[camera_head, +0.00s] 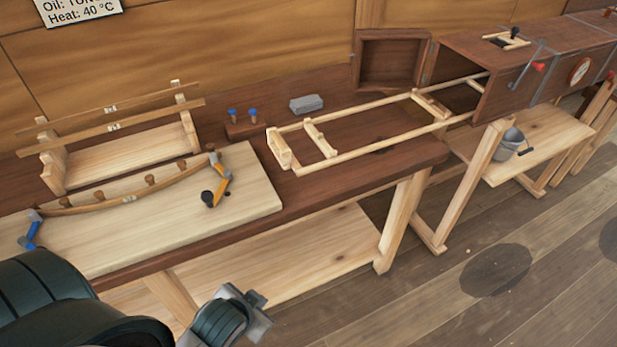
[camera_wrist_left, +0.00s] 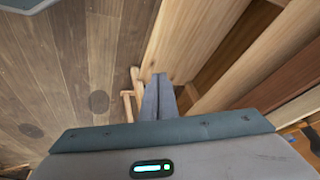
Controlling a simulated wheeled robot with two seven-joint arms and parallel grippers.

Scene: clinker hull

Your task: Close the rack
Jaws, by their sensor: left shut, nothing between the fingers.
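The rack (camera_head: 410,130) is a pale wooden ladder-like frame with two long rails and cross pieces. In the head view it is pulled far out of the brown wooden box (camera_head: 470,45) at the right and lies over the dark bench. Its end piece (camera_head: 279,149) is at the left. The box's door (camera_head: 393,62) stands swung open. My left gripper (camera_head: 255,312) is low at the front, before the bench and well apart from the rack. In the left wrist view its fingers (camera_wrist_left: 158,98) are together and empty. My right gripper is not in view.
A pale board (camera_head: 250,190) on the bench holds a curved strip (camera_head: 130,194) with clamps. A stand (camera_head: 120,150) with two planks is behind it. A grey block (camera_head: 306,103) lies behind the rack. A bucket (camera_head: 510,142) stands on the shelf below the box.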

